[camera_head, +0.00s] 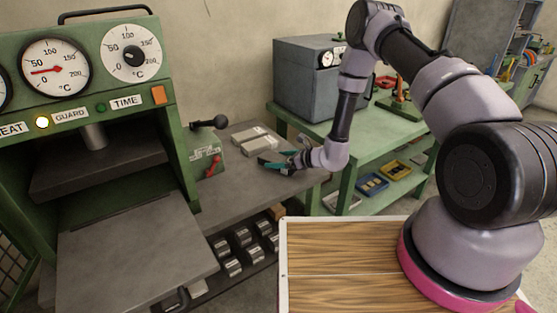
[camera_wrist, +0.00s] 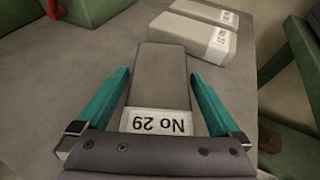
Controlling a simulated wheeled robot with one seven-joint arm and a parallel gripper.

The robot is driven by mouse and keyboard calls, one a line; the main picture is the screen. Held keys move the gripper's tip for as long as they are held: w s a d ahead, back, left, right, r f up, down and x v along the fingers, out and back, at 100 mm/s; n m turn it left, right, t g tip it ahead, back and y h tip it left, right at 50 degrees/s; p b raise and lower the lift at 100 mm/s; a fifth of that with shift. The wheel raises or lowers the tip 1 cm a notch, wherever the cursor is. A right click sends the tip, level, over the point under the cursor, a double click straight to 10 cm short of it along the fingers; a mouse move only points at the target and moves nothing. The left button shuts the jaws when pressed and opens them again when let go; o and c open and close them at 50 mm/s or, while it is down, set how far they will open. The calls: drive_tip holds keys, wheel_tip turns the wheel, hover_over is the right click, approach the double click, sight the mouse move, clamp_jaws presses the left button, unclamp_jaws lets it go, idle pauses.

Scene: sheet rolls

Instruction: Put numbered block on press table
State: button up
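A grey block labelled No 29 (camera_wrist: 160,75) lies flat on the grey bench. In the wrist view it sits between the teal fingers of my gripper (camera_wrist: 160,74), with a gap on each side. My gripper is open around the block and does not clearly touch it. In the head view my gripper (camera_head: 272,160) is low over the bench's right part, and I cannot make out block No 29 there. The press table, a bare grey plate (camera_head: 130,250), projects from the front of the green press at the left.
Two more labelled blocks, one marked No 27 (camera_wrist: 200,38), lie beside No 29. Several dark blocks (camera_head: 232,267) sit on a shelf below. A green table (camera_head: 375,135) stands behind right.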

drive_tip(key=shift+r, duration=0.2)
drive_tip(key=v, duration=1.2)
drive_tip(key=s+r+n+g, duration=0.2)
drive_tip(key=s+r+n, duration=0.15)
drive_tip(key=r, duration=0.55)
drive_tip(key=s+a+r+n+g+y, duration=0.1)
drive_tip(key=s+r+n+g, duration=0.1)
drive_tip(key=r+n, duration=0.5)
drive_tip(key=s+r+n+g, duration=0.2)
drive_tip(key=r+g, duration=0.1)
drive_tip(key=r, duration=0.8)
drive_tip(key=s+d+r+n+t+h, duration=0.6)
drive_tip(key=s+d+r+n+h, duration=0.2)
drive_tip(key=s+d+r, duration=0.8)
drive_tip(key=shift+d+r+t+h, duration=0.35)
drive_tip(key=shift+r+h, duration=0.45)
drive_tip(key=shift+h, duration=0.3)
